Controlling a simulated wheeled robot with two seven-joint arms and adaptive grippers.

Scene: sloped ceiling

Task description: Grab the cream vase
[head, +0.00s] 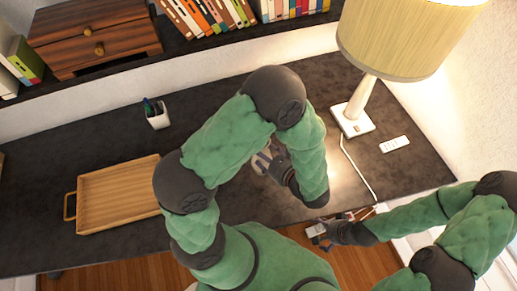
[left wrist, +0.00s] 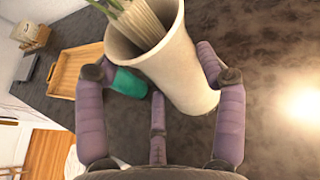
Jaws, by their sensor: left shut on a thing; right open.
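The cream vase (left wrist: 187,78) is in the left wrist view, with pale sticks and green stems in its mouth. It sits between the purple fingers of my left gripper (left wrist: 165,72), which is shut on it. The vase leans in that picture; I cannot tell whether its base touches the table. In the head view my left gripper (head: 265,163) is over the middle of the dark table, and my own arm hides most of it and the vase. My right gripper (head: 317,232) is open and empty near the table's front edge.
The dark table (head: 110,145) bears a wooden tray (head: 118,198) at left, a pen cup (head: 158,117) behind it, and a lamp (head: 353,118) and white remote (head: 394,144) at right. A teal piece (left wrist: 128,83) shows by my left finger. The table between tray and pen cup is clear.

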